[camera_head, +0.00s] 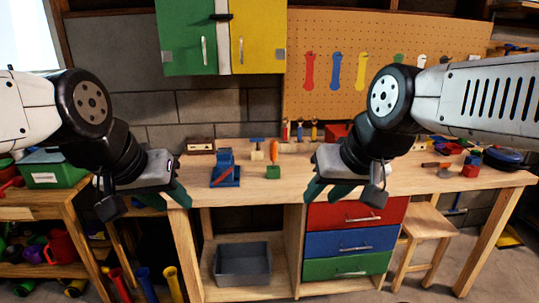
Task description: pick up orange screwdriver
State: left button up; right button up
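An upright orange piece (273,151) stands at a small green block (273,172) on the wooden workbench (255,190); it may be a screwdriver handle, but it is too small to be sure. Another small orange-handled tool (435,164) lies on the bench at the right; its kind is unclear. My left gripper (172,197) is in front of the bench's left end, empty, its dark green fingers apart. My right gripper (329,194) is over the bench's front edge, right of the green block, also empty with fingers apart. Neither touches a tool.
A blue vise-like tool (225,169) stands left of the green block. Drawers (355,215) and a grey bin (242,264) are below the bench. A pegboard (432,40) and cabinets (190,38) are behind. A stool (427,222) stands right; a cluttered shelf (35,195) is left.

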aim_at(273, 144)
jog(key=u, duration=0.35)
jog(key=l+u, duration=0.25)
jog(key=u, duration=0.2)
jog(key=k+l+u, duration=0.15)
jog(key=u, duration=0.25)
jog(key=k+l+u, duration=0.1)
jog(key=l+u, duration=0.15)
jog(key=u, duration=0.2)
jog(key=k+l, duration=0.1)
jog(key=l, duration=0.65)
jog(key=k+l, duration=0.15)
jog(key=l, duration=0.25)
